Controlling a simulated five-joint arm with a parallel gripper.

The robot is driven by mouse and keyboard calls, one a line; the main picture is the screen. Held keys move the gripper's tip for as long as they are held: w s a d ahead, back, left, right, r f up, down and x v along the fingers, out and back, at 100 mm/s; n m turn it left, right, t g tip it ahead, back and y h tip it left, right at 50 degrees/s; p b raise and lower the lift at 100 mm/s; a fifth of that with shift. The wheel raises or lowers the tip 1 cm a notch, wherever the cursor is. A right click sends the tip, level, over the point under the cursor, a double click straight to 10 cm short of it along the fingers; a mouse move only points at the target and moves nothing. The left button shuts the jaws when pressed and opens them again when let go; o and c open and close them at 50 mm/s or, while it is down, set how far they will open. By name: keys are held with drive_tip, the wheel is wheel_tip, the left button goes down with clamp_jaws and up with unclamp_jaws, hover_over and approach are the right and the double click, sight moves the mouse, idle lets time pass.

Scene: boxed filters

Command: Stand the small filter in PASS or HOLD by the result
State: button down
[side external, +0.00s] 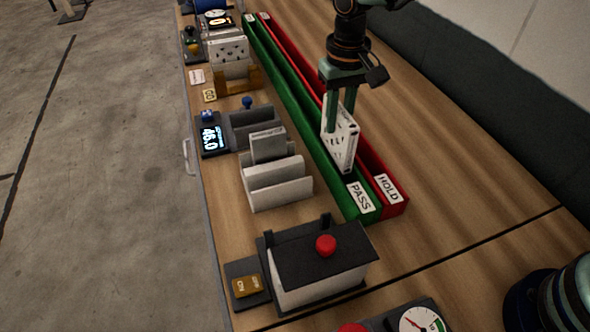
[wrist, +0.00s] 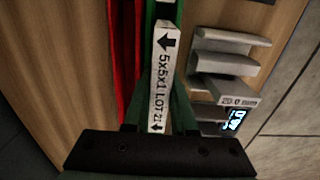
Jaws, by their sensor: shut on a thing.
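My gripper (side external: 338,122) is shut on the small filter (side external: 342,145), a thin white-edged panel held upright. In the wrist view the filter's edge (wrist: 161,80) faces me, marked with arrows and "5x5x1 LOT". The filter is at the near end of the long green PASS channel (side external: 293,103), lined up with it, its lower edge low between the walls. I cannot tell whether it touches the channel floor. The red HOLD channel (side external: 379,174) runs alongside on the right and shows left of the filter in the wrist view (wrist: 126,50).
A pale slotted rack (side external: 278,185) with a grey panel stands left of the channels, a dark slotted holder (side external: 252,127) behind it. A black-topped box with a red button (side external: 326,245) stands in front. Bare table (side external: 455,150) lies to the right.

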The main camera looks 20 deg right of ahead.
sight(336, 138)
drive_tip(key=shift+f, duration=2.45)
drive_tip(key=shift+f, duration=0.15)
drive_tip(key=c, duration=0.7)
unclamp_jaws()
drive_tip(key=shift+c, duration=0.2)
